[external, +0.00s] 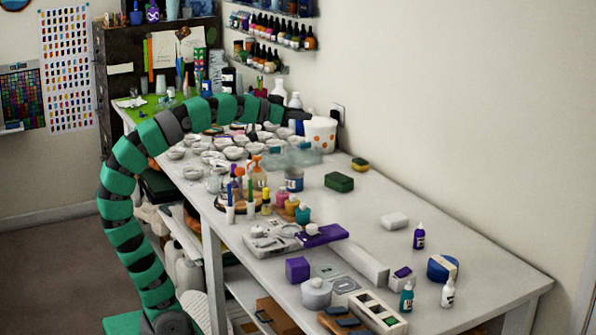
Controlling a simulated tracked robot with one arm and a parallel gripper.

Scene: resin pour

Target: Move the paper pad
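I cannot pick out a paper pad for certain. A flat purple item (320,236) lies near the middle of the white table, beside a pale flat tray-like item (270,241); I cannot tell what either is. My green and grey arm rises from the lower left and arches over the far part of the table. Its dark end, my gripper (299,120), is near a white tub with orange dots (320,134). The fingers are too small and hidden to show whether they are open or holding anything.
Many small white cups (234,153) crowd the table under my arm. Several bottles and a green sponge (339,182) stand nearby. A purple block (297,269), a white lidded pot (316,293) and a divided box (377,312) are at the near end.

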